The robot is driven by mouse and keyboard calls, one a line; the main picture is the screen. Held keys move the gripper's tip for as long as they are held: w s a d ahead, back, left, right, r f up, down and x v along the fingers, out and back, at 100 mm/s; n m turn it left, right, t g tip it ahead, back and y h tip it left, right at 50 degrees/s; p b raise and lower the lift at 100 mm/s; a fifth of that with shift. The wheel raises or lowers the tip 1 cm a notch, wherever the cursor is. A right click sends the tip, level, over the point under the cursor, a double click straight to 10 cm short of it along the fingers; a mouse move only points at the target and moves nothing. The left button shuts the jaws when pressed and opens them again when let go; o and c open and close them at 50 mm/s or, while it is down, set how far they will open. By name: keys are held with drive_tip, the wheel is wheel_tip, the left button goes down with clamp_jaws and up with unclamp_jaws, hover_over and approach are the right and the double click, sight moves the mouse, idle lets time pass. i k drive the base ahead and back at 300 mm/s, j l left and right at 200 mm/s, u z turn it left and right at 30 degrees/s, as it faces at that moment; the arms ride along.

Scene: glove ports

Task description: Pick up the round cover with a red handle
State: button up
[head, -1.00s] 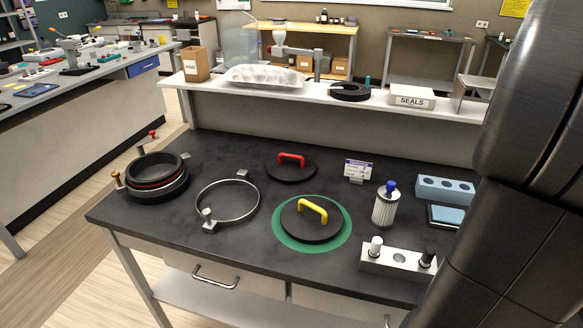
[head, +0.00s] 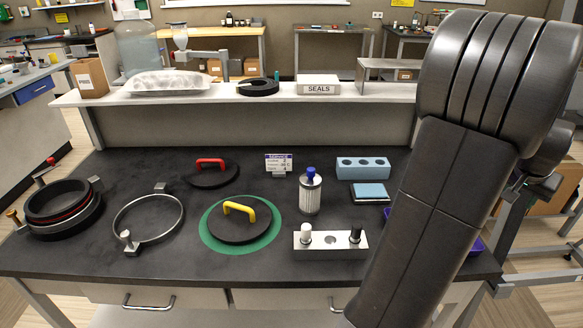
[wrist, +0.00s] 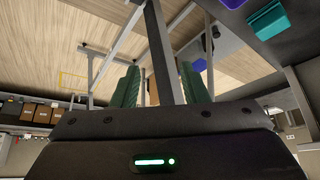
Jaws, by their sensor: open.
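The round black cover with a red handle (head: 212,176) lies flat at the back of the dark bench, left of the middle. A similar round cover with a yellow handle (head: 240,222) lies nearer, on a green round mat (head: 268,236). My gripper (wrist: 158,84) shows in the wrist view with its two green fingers apart and nothing between them. It is away from both covers, beyond the bench's right side, over the floor. In the head view my arm stands at the right and hides part of the bench there.
A metal ring clamp (head: 149,217) and a black ringed port (head: 62,206) stand left of the covers. A small sign (head: 279,163), a filter cartridge with a blue cap (head: 310,194), a blue block (head: 363,168) and a metal block (head: 330,244) stand to the right. A raised shelf (head: 200,97) runs behind.

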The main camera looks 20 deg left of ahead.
sight(210, 172)
drive_tip(key=u, duration=1.3)
drive_tip(key=i+j+u, duration=0.1)
drive_tip(key=j, duration=0.25)
drive_tip(key=i+j+u, duration=0.1)
drive_tip(key=j, duration=0.25)
drive_tip(key=i+j+u, duration=0.1)
drive_tip(key=j, duration=0.25)
drive_tip(key=i+j+u, duration=0.1)
drive_tip(key=j, duration=0.25)
drive_tip(key=i, duration=0.1)
